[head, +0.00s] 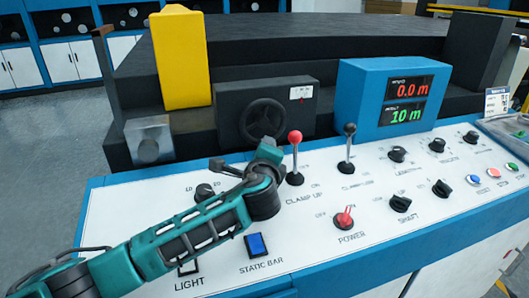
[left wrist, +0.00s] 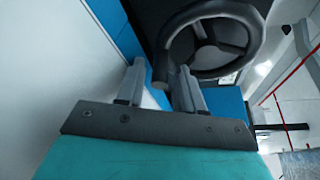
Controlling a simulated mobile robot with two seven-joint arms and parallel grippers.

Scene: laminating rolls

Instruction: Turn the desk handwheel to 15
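The desk handwheel (head: 258,112) is a black spoked wheel on the front of a dark box at the back of the desk. A small white readout (head: 301,93) sits at the box's upper right; its number is too small to read. In the left wrist view the handwheel (left wrist: 228,73) fills the upper middle. Its grip handle (left wrist: 161,72) sticks out toward me between the two fingers of my left gripper (left wrist: 160,67). The fingers are apart, with gaps visible beside the handle. My right gripper is not in view.
A red-knobbed lever (head: 295,140) stands close to the right of my left arm's end, and a black-knobbed lever (head: 349,131) farther right. A yellow block (head: 181,58) stands behind at left. A blue display box (head: 362,97) reads 0.0 m and 10 m. Switches dot the white panel.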

